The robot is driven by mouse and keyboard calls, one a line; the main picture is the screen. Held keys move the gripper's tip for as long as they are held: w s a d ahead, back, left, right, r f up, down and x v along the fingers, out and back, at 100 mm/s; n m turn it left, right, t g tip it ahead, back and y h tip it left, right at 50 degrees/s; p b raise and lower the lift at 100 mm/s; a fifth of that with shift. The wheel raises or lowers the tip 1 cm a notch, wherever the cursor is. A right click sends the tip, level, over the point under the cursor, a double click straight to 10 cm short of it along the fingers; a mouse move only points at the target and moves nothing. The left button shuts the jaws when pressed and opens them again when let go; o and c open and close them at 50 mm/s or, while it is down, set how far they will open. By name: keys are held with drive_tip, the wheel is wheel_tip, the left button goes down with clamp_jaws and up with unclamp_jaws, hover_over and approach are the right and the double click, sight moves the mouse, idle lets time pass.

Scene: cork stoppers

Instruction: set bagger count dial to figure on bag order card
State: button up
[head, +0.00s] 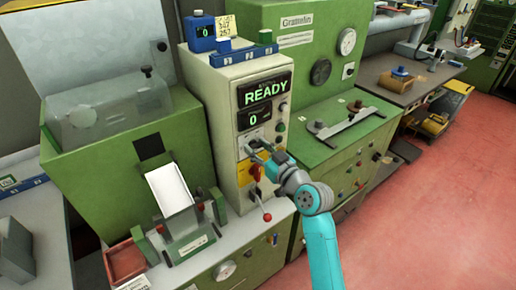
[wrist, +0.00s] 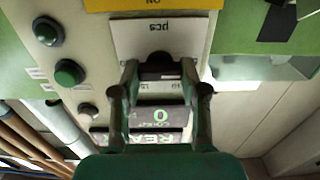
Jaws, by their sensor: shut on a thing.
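The bagger (head: 225,105) is a cream cabinet with a lit panel reading READY (head: 265,91) and a count display (head: 254,118) showing 0. My gripper (head: 256,151) is at the cabinet's front, below the display. In the wrist view, its two fingers (wrist: 160,74) are shut on the black count dial (wrist: 160,66), one on each side, on a white plate marked "pcs". The fingers hide much of the dial, and its pointer cannot be made out. A yellow card (head: 225,25) with handwritten figures stands on top of the cabinet; its lines are too small to read surely.
A blue counter box (head: 200,33) reading 0 sits beside the card. Round buttons (wrist: 69,73) lie close beside the dial. A yellow-and-red switch (head: 257,172) and a red-knobbed lever (head: 266,216) are below it. A paper-topped stand (head: 168,190) is at left.

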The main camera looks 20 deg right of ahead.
drive_tip(key=o, duration=1.1)
drive_tip(key=shift+o, duration=0.2)
drive_tip(key=shift+s, duration=0.1)
drive_tip(key=v, duration=1.1)
drive_tip(key=shift+s, duration=0.35)
drive_tip(key=shift+d, duration=0.15)
